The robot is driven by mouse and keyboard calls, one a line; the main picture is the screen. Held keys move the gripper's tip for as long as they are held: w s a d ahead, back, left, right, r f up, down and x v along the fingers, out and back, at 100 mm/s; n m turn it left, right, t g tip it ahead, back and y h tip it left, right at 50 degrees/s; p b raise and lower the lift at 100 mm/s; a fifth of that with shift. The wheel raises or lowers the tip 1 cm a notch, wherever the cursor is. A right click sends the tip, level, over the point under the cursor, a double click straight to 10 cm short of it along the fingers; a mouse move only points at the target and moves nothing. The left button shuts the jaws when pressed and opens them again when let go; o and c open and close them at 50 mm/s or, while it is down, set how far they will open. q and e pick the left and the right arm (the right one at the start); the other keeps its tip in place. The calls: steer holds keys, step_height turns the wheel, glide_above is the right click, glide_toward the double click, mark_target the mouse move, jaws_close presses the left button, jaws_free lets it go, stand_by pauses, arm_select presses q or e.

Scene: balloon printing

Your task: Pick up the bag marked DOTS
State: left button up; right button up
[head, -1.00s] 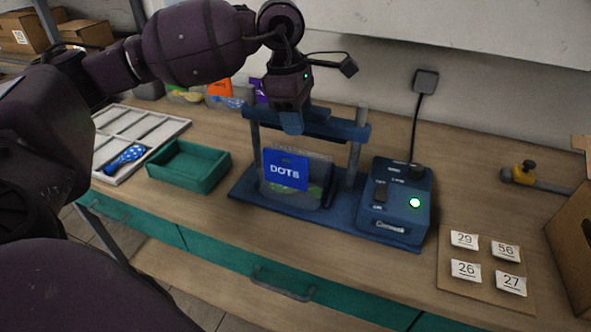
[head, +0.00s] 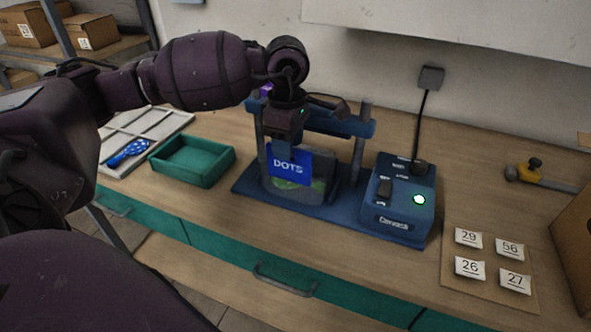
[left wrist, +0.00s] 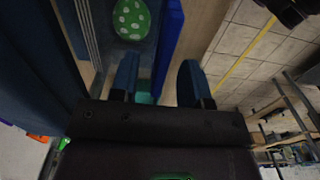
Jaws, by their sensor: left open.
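The DOTS bag (head: 300,190) stands upright in the blue press frame, with a blue header card (head: 291,164) on top and greenish contents below. My left gripper (head: 282,150) is directly above it, fingers pointing down at the card's top edge and covering part of it. In the left wrist view the open fingers (left wrist: 158,75) show with the blue card (left wrist: 172,35) seen nearly edge-on between them in the picture; contact cannot be told. A green white-dotted balloon (left wrist: 131,18) shows beside it. My right gripper is out of view.
The blue press (head: 362,130) surrounds the bag, with its control box (head: 400,215) at right. A green tray (head: 193,172) and white divided tray (head: 165,125) are at left. Number cards lie on a board (head: 455,280). The bench front is clear.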

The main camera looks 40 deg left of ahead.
mark_target(297, 163)
arm_select(q)
step_height(297, 163, down, 4)
steer(key=shift+d, duration=0.15)
jaws_close()
